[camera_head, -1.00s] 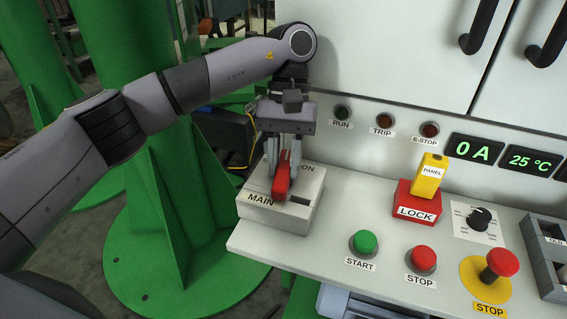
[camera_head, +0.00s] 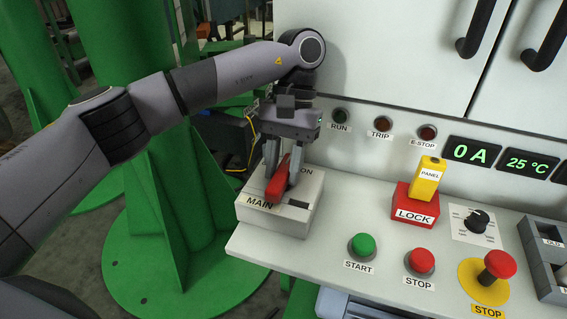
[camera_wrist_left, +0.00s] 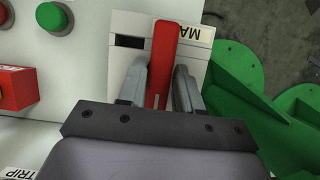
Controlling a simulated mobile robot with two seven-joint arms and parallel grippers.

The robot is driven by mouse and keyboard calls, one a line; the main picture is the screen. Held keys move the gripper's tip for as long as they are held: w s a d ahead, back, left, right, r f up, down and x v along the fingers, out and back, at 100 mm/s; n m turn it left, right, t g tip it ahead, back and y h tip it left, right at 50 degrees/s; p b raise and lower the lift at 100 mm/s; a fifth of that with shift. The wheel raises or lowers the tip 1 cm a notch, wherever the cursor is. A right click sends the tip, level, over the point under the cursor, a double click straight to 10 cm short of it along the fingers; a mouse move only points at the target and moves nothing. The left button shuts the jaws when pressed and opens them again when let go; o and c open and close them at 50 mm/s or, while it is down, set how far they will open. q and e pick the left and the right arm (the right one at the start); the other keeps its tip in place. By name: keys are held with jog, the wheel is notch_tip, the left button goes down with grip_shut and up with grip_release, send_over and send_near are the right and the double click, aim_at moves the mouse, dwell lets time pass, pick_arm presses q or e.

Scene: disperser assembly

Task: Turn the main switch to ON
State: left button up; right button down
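The main switch is a pale box (camera_head: 308,212) labelled MAIN at its front left, with ON partly visible at the back right. Its red handle (camera_head: 277,184) slants, with the near end toward the MAIN label and the far end up and right. My left gripper (camera_head: 283,176) reaches down from above with one finger on each side of the handle. The fingers hide part of the handle and the box's back. My right gripper is not in view.
On the panel to the right are a green START button (camera_head: 363,245), a red STOP button (camera_head: 420,261), a red LOCK block (camera_head: 415,207) with a yellow PANEL piece (camera_head: 429,178), and an emergency stop (camera_head: 499,264). Green columns stand at the left.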

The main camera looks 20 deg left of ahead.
pick_arm(q)
jog(key=shift+o, duration=0.9)
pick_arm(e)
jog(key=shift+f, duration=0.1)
pick_arm(q)
jog(key=shift+r, duration=0.5)
notch_tip(320, 180, up, 12)
jog(key=p, duration=0.5)
notch_tip(320, 180, up, 7)
jog(key=p, duration=0.4)
send_over(284, 169)
jog(key=shift+b, duration=0.3)
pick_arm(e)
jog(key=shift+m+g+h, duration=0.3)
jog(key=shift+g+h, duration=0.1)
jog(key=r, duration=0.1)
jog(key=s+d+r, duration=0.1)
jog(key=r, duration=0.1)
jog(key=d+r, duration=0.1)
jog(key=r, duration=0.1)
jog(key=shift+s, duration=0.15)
